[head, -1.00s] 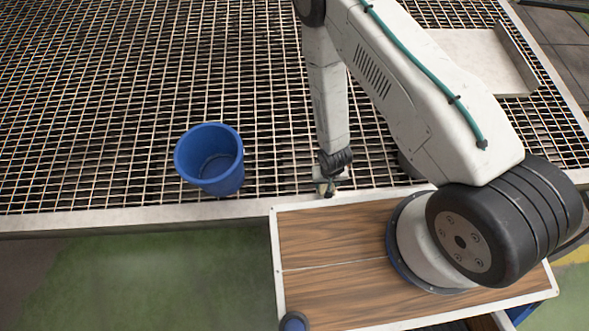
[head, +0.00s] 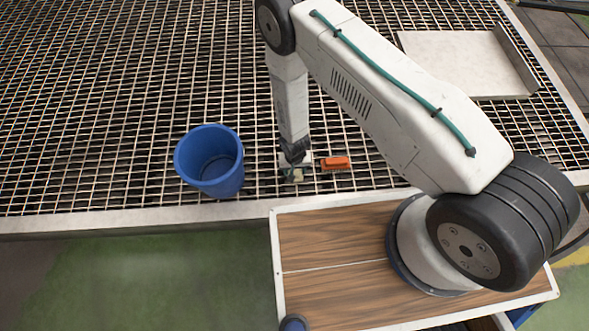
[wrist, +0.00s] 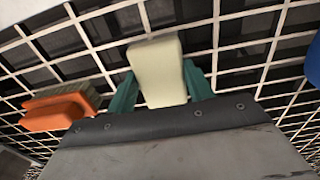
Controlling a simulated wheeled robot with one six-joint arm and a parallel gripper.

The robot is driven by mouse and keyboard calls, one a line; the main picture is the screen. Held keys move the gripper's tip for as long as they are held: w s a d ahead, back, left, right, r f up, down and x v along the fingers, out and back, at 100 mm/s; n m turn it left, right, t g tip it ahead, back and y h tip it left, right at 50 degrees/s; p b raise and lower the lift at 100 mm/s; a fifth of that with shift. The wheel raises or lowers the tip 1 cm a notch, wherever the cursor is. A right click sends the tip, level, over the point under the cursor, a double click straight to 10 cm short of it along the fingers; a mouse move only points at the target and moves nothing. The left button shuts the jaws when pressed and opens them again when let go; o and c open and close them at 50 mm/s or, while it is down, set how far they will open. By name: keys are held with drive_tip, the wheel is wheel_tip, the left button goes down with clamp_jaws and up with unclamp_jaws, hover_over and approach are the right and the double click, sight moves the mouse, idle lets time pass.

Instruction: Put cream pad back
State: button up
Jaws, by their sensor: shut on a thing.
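The cream pad (wrist: 158,72) is between the two green fingers of my gripper (wrist: 160,88) in the wrist view. My gripper is shut on it, and the fingers touch its two sides. In the head view my gripper (head: 294,172) is low over the metal grating, right of the blue bucket, with a small part of the cream pad (head: 298,175) showing at its tip. From these views I cannot tell whether the pad touches the grating.
An orange brush (head: 335,163) lies on the grating (head: 120,90) just right of my gripper; it also shows in the wrist view (wrist: 58,112). The open blue bucket (head: 210,162) stands close on the left. A pale tray (head: 465,62) lies at the back right.

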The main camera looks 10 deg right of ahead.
drive_tip(key=o, duration=1)
drive_tip(key=shift+f, duration=0.1)
